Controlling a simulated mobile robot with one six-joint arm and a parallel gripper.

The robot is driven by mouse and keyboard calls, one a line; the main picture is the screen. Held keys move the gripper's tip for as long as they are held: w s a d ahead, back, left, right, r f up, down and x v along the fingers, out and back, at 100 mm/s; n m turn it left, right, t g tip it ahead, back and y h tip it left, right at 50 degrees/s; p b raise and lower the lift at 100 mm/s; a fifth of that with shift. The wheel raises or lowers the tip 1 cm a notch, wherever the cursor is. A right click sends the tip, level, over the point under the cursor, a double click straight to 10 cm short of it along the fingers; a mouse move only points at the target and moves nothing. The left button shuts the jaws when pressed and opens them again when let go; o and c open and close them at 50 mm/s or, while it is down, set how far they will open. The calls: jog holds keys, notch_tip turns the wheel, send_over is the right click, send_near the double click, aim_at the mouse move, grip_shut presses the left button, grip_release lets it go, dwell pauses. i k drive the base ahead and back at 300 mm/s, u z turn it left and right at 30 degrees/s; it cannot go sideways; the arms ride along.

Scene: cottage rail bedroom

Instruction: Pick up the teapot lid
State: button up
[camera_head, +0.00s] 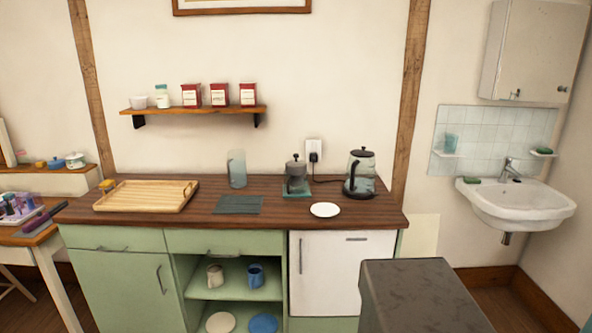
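I cannot make out a teapot lid for certain. A small grey pot (296,174) with a dark knob on top stands on a glassy square mat (291,194) on the wooden counter (270,216). A flat white disc (325,210) lies to its right near the counter's front; it looks like a saucer or plate. A glass kettle (360,176) with a black lid and handle stands at the counter's right. A small pale lidded pot (75,160) sits on the left ledge. My gripper is not in view.
A wooden tray (146,197), a clear glass vessel (237,169) and a dark slatted mat (238,205) are on the counter. Mugs (256,274) stand in the open shelf below. A dark grey block (425,290) rises in front at lower right. A sink (515,202) is at right.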

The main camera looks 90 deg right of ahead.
aim_at(296, 166)
jog(key=u, duration=0.1)
jog(key=k, duration=2.45)
jog(key=z, duration=0.95)
jog(key=i, duration=0.9)
jog(key=u, duration=0.15)
